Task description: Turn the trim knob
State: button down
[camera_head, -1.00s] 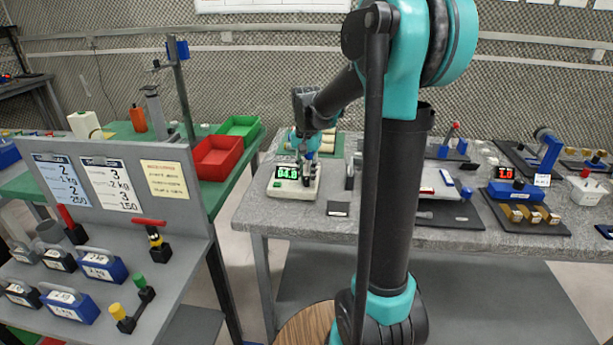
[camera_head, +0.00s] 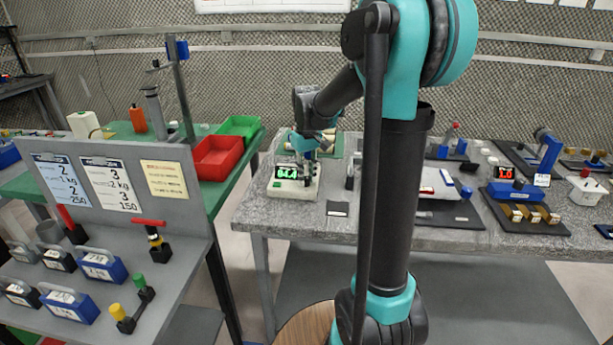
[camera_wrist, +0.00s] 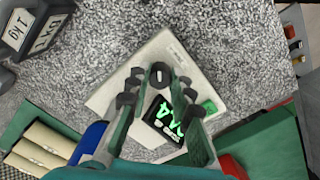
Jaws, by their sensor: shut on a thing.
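The trim knob (camera_wrist: 160,75) is a dark round knob with a pale mark on its top, in the wrist view. It sits on a cream instrument box (camera_wrist: 109,99) that has a lit green number display (camera_wrist: 164,118) and a green button (camera_wrist: 209,107). In the head view the box (camera_head: 284,194) stands on the grey speckled bench, and its knob is hidden by my gripper (camera_head: 309,181). In the wrist view my gripper (camera_wrist: 161,80) points down at the box, its two fingers shut on the knob from opposite sides.
Dark labelled weights (camera_wrist: 40,32) lie near the box in the wrist view. A small dark plate (camera_head: 338,208) is on the bench right of the box. A red bin (camera_head: 217,157) and a green bin (camera_head: 239,127) stand on the green table to the left.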

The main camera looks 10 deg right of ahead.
aim_at(307, 177)
jog(key=n, duration=0.5)
jog(key=shift+n, duration=0.3)
jog(key=n, duration=0.5)
jog(key=shift+n, duration=0.4)
jog(key=c, duration=1.3)
grip_release()
jog(key=shift+c, duration=0.2)
notch_tip(307, 177, up, 12)
